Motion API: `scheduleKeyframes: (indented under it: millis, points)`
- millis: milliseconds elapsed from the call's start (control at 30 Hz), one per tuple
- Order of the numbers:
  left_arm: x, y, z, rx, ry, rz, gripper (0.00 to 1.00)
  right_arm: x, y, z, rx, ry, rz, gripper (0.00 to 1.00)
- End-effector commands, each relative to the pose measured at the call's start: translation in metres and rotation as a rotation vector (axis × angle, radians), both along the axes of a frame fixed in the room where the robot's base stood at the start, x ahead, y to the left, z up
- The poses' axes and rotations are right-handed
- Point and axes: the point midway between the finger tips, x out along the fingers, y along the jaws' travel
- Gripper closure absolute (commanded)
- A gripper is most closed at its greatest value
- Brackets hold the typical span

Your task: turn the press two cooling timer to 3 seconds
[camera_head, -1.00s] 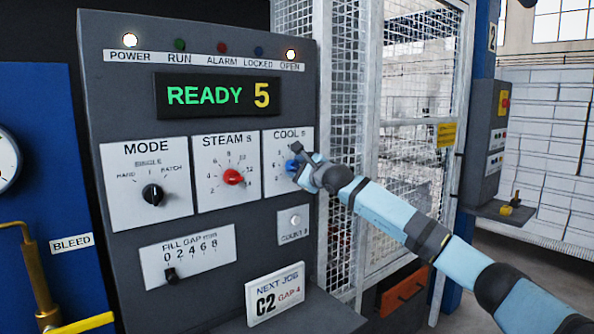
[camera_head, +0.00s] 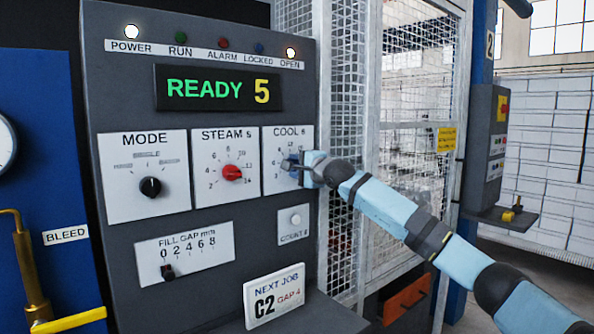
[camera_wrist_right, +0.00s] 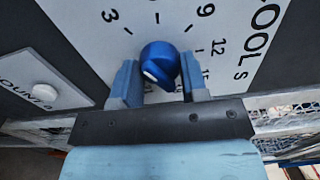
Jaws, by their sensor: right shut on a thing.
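The COOL s dial plate (camera_head: 277,185) is at the right of the grey panel, with a small blue knob (camera_head: 290,161) on it. My right gripper (camera_head: 294,166) reaches it from the right and is shut on the knob. In the right wrist view the blue knob (camera_wrist_right: 160,62) sits between the two fingers (camera_wrist_right: 160,82), with a white mark on its near end. The numbers 3, 9 and 12 show around it. Which number the knob points at I cannot tell. The display (camera_head: 218,91) reads READY 5. My left gripper is not in view.
The MODE dial (camera_head: 150,187) and the STEAM s dial (camera_head: 232,173) with a red knob are left of the COOL dial. A FILL GAP slider (camera_head: 168,271) and a NEXT JOB card (camera_head: 274,296) are below. A mesh guard (camera_head: 348,130) stands close right of the panel.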

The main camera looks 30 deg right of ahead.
Motion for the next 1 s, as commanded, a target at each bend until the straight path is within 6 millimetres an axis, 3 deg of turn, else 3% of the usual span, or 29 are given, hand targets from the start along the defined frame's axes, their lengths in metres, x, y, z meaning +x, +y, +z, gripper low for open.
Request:
scheduleKeyframes:
  millis: [633, 667, 767, 1000]
  points:
    - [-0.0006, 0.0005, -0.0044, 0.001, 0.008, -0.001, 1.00, 0.0001, -0.0001, -0.0002, -0.058, -0.004, -0.001, 0.83]
    - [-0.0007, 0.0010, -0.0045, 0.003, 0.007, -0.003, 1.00, 0.0001, -0.0001, -0.0002, -0.058, -0.004, -0.001, 0.55]
    - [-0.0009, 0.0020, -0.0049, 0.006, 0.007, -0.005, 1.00, 0.0001, -0.0002, -0.0002, -0.057, -0.003, -0.001, 0.34]
    - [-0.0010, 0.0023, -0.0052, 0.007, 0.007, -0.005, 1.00, -0.0001, -0.0001, -0.0002, -0.057, -0.003, 0.000, 0.34]
